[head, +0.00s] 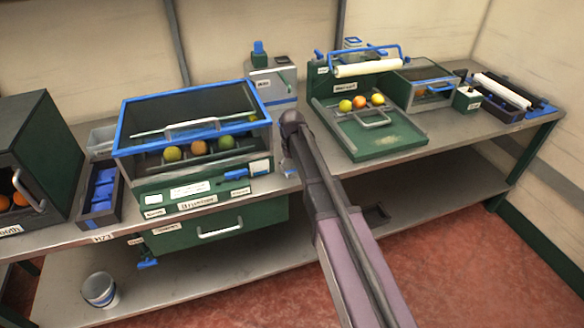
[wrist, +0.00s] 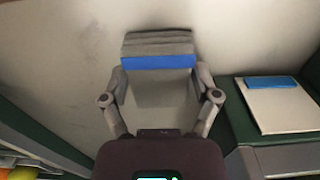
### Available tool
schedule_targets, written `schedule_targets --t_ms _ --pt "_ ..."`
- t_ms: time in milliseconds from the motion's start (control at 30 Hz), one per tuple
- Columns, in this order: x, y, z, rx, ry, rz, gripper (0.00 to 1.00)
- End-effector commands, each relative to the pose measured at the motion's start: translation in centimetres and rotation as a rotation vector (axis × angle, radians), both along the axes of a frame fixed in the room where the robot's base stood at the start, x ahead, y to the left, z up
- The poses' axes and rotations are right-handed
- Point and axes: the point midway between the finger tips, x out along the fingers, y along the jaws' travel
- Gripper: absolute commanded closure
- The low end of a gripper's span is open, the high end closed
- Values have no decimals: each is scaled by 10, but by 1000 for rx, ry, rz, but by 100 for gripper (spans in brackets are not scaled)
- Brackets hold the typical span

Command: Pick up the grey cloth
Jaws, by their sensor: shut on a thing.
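In the wrist view, a folded grey cloth (wrist: 158,43) with a blue band sits between the two fingers of my gripper (wrist: 160,80). The fingers are shut on its sides. The surface under it is pale grey. In the head view, my arm reaches over the workbench between the blue-framed box and the green tray. My gripper and the cloth are mostly hidden there behind the arm.
The blue-framed clear box (head: 195,118) holds several fruits. The green tray station (head: 385,142) holds 3 fruits under a white roll (head: 368,67). A dark green box (head: 40,150) stands at the left. A bucket (head: 100,290) sits on the lower shelf.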

Motion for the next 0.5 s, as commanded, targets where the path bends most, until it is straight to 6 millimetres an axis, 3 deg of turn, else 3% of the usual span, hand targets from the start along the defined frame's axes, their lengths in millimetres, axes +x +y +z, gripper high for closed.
schedule_targets --t_ms 500 --pt "0 0 36 0 0 0 68"
